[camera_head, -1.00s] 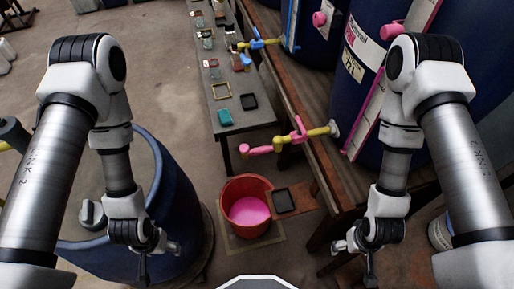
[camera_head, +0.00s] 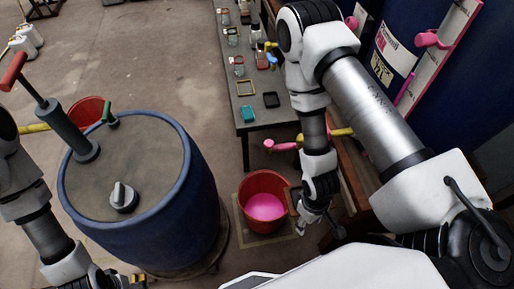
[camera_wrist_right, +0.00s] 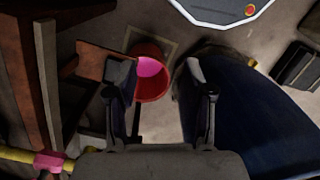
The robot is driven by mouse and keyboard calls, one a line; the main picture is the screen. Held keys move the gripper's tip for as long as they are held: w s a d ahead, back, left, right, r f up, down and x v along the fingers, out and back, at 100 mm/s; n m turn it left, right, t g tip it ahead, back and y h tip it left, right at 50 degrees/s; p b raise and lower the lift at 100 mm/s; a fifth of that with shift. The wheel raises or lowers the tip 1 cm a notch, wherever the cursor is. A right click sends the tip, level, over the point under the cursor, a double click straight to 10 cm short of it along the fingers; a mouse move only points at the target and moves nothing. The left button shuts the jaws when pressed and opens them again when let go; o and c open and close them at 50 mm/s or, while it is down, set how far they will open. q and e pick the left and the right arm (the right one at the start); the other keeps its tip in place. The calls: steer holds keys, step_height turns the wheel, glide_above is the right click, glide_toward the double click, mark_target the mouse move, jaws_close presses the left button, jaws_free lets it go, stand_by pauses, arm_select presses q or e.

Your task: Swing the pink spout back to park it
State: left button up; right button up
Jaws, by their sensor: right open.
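The pink spout (camera_head: 281,146) sticks out to the left beyond my right arm, joined to a yellow pipe (camera_head: 342,132). My right forearm hides its middle and its handle. A pink part of the fitting (camera_wrist_right: 48,162) shows at the lower left of the right wrist view. My right gripper (camera_head: 322,222) is beside the red bucket and apart from the spout. It is open and empty, with both fingers (camera_wrist_right: 157,82) spread in the right wrist view. My left gripper (camera_head: 122,281) is at the bottom edge, partly cut off, its jaws unclear.
The red bucket (camera_head: 247,189) holds pink liquid and stands on the floor. A blue drum (camera_head: 140,235) with a pump stands at left. A grey bench (camera_head: 262,121) with small items is behind. A blue vat (camera_head: 450,95) with a pink gauge strip is at right.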

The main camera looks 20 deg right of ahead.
steer(key=w+f+n+g+b, duration=0.2)
steer(key=w+f+n+b, duration=0.2)
steer(key=w+f+n, duration=0.15)
steer(key=n+t+b, duration=0.1)
steer(key=n+b, duration=0.7)
steer(key=b, duration=0.7)
glide_toward(283, 148)
step_height(283, 148, down, 2)
steer(key=d, duration=0.2)
steer(key=x, duration=0.7)
steer(key=shift+w+a+f, duration=0.1)
steer(key=shift+w+a, duration=0.05)
steer(key=shift+a, duration=0.1)
jaws_close()
